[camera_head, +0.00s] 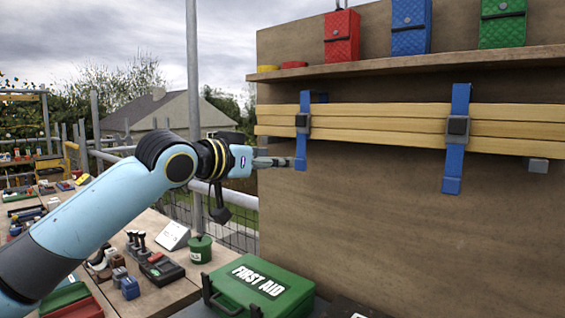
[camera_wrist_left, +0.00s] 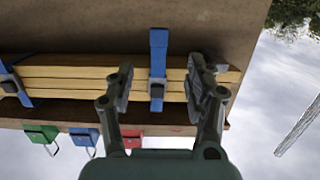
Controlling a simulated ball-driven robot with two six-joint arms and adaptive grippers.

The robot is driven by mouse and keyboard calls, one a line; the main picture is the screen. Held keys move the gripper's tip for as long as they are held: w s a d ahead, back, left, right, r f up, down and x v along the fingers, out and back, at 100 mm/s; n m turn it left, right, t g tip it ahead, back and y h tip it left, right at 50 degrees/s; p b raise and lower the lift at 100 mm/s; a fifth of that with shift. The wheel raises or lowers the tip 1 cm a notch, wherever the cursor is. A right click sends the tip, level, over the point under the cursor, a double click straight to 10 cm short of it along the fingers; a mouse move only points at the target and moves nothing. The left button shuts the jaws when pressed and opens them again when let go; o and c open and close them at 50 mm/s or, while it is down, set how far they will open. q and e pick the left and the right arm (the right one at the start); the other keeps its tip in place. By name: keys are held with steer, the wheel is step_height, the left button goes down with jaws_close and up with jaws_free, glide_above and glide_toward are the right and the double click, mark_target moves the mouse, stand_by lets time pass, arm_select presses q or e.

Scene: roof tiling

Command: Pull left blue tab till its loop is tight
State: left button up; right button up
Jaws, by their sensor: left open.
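The left blue strap (camera_head: 302,103) wraps a stack of wooden battens (camera_head: 380,125) through a dark buckle (camera_head: 302,121), and its blue tab (camera_head: 301,160) hangs below the battens. My left gripper (camera_head: 278,162) is open and level with this tab, close to its left side. In the left wrist view, which is upside down, the tab (camera_wrist_left: 158,39) points up, and the open fingers of my left gripper (camera_wrist_left: 160,80) lie on either side of the strap in the picture. I see no grip on it. My right gripper is not in view.
A second blue strap (camera_head: 453,165) with its own buckle is on the right. A shelf (camera_head: 400,66) above carries red, blue and green bags. A green first aid case (camera_head: 258,288) lies below. The board under the battens is clear.

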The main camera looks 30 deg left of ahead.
mark_target(299, 162)
arm_select(q)
steer(key=w, duration=0.3)
steer(key=w+d+f, duration=0.1)
steer(key=w, duration=0.2)
steer(key=w+p, duration=0.1)
steer(key=w, duration=0.2)
steer(key=shift+w+d+f, duration=0.25)
steer(key=shift+w+f, duration=0.1)
steer(key=shift+w, duration=0.05)
jaws_close()
